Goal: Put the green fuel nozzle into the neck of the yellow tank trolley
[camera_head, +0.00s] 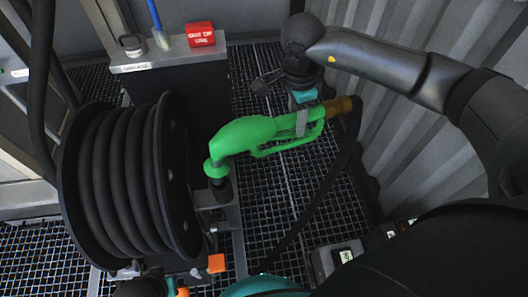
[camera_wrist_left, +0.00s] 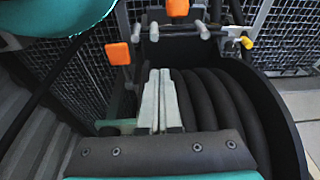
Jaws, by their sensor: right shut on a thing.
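The green fuel nozzle (camera_head: 245,135) hangs in the head view above the grating, right of the hose reel. My right gripper (camera_head: 302,122) is shut on its handle part, near the brown hose fitting. Its spout end points down to a dark piece beside the reel's bracket; I cannot tell whether it sits in that piece or is apart from it. My left gripper (camera_wrist_left: 159,78) shows in the left wrist view with its two pale fingers together, empty, over the reel's hose coils. I see no yellow tank trolley in either view.
The black hose reel (camera_head: 72,190) fills the left of the head view. A cabinet top (camera_head: 165,57) with a red box (camera_head: 200,34) stands behind. A black hose (camera_head: 318,200) runs down from the nozzle. A corrugated wall (camera_head: 400,150) closes the right side.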

